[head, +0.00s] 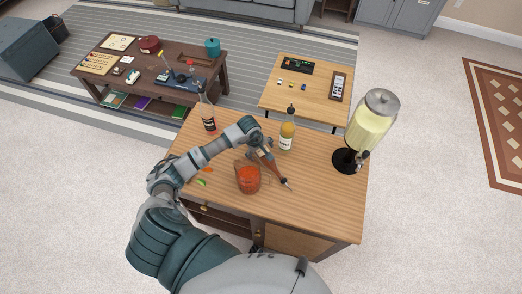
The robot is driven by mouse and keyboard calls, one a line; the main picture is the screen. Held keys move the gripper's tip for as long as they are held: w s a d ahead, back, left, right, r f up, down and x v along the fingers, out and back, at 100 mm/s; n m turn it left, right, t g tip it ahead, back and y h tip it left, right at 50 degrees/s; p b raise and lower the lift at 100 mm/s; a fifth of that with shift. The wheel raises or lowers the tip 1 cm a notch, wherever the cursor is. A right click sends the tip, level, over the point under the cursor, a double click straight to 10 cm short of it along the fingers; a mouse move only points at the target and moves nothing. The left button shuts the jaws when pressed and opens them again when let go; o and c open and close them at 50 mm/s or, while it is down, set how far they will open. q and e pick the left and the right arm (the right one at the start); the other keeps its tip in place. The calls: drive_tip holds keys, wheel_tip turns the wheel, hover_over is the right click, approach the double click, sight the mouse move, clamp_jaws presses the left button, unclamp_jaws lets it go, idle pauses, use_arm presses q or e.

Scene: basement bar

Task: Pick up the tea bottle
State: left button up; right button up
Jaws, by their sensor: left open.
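Three bottles are on the wooden cabinet top. A reddish-brown bottle (272,168) lies or leans with its dark spout toward the lower right. A dark bottle with a label (209,118) stands at the back left. A yellow bottle with a white label and dark spout (287,133) stands at the back. The labels are too small for me to tell which is the tea bottle. My left gripper (259,151) is open at the upper-left end of the reddish-brown bottle and partly covers it. I cannot tell whether they touch. My right gripper is out of view.
A glass jug with red contents (249,180) stands just left of the reddish-brown bottle. A drink dispenser (371,122) stands on the right of the cabinet top (335,205). Small green and orange pieces lie left of the jug. The front right of the top is clear.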

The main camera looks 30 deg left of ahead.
use_arm(q)
drive_tip(key=shift+w+f, duration=0.1)
drive_tip(key=shift+f, duration=0.2)
drive_tip(key=shift+d+r, duration=0.1)
drive_tip(key=shift+d, duration=0.15)
drive_tip(key=c, duration=0.7)
drive_tip(key=shift+a, duration=0.1)
drive_tip(key=c, duration=1)
